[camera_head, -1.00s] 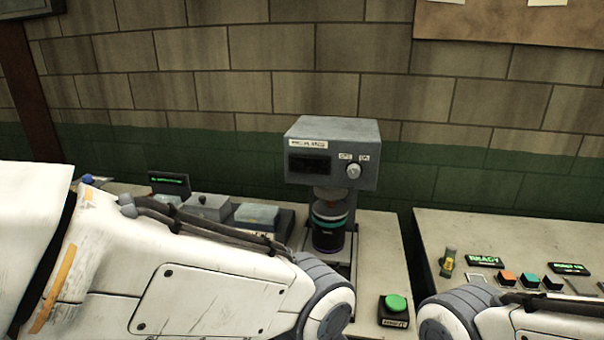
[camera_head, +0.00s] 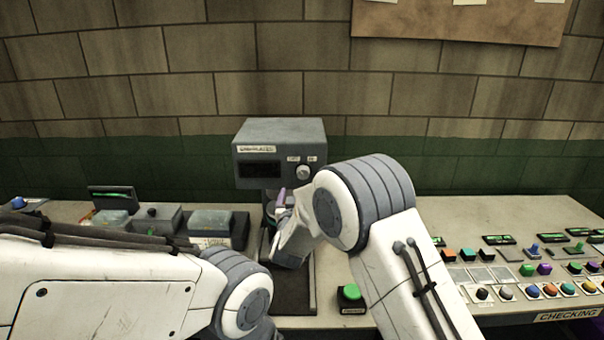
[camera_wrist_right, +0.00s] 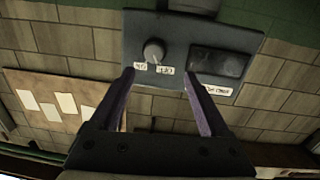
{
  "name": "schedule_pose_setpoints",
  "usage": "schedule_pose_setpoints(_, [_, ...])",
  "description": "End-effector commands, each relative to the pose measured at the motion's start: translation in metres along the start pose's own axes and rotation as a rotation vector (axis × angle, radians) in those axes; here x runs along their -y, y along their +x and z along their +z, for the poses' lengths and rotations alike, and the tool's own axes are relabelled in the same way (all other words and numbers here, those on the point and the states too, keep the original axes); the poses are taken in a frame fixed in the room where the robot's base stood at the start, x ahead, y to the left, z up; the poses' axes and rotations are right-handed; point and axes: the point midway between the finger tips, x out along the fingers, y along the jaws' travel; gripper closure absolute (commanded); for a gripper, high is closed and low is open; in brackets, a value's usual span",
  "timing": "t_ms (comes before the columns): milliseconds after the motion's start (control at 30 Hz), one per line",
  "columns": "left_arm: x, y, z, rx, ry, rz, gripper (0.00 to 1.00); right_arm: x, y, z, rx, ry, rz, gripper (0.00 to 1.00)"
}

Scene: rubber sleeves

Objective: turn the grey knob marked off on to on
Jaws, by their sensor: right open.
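A grey box-shaped machine (camera_head: 278,136) stands against the wall with a dark display window on its front. Its round grey knob (camera_head: 303,172) sits right of the window, below two small white labels. In the right wrist view the machine front appears upside down, and the knob (camera_wrist_right: 153,51) lies just beyond the fingertips. I cannot read its setting surely. My right gripper (camera_wrist_right: 159,77) is open, its purple fingers spread and empty, apart from the knob. In the head view my right wrist hides most of that gripper. My left gripper is out of view; only its arm shows.
A green button (camera_head: 351,292) sits on the bench in front of the machine. Small boxes (camera_head: 211,222) stand to its left. A right-hand bench (camera_head: 470,212) carries several coloured buttons and labels. A pinboard (camera_head: 455,20) hangs on the wall.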

Motion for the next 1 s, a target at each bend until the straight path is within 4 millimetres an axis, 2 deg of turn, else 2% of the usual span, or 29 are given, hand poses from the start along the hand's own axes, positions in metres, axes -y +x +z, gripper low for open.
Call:
schedule_pose_setpoints(233, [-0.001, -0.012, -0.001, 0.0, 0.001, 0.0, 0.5, -0.008, 0.021, -0.004, -0.039, -0.006, 0.038, 0.2])
schedule_pose_setpoints(500, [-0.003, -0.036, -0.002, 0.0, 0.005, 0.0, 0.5, -0.01, 0.068, -0.006, -0.036, -0.007, 0.036, 0.2])
schedule_pose_setpoints(700, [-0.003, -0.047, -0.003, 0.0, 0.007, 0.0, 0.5, -0.01, 0.094, -0.006, -0.036, -0.007, 0.035, 0.2])
schedule_pose_setpoints(1000, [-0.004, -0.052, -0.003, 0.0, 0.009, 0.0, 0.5, -0.01, 0.108, -0.005, -0.035, -0.007, 0.033, 0.2])
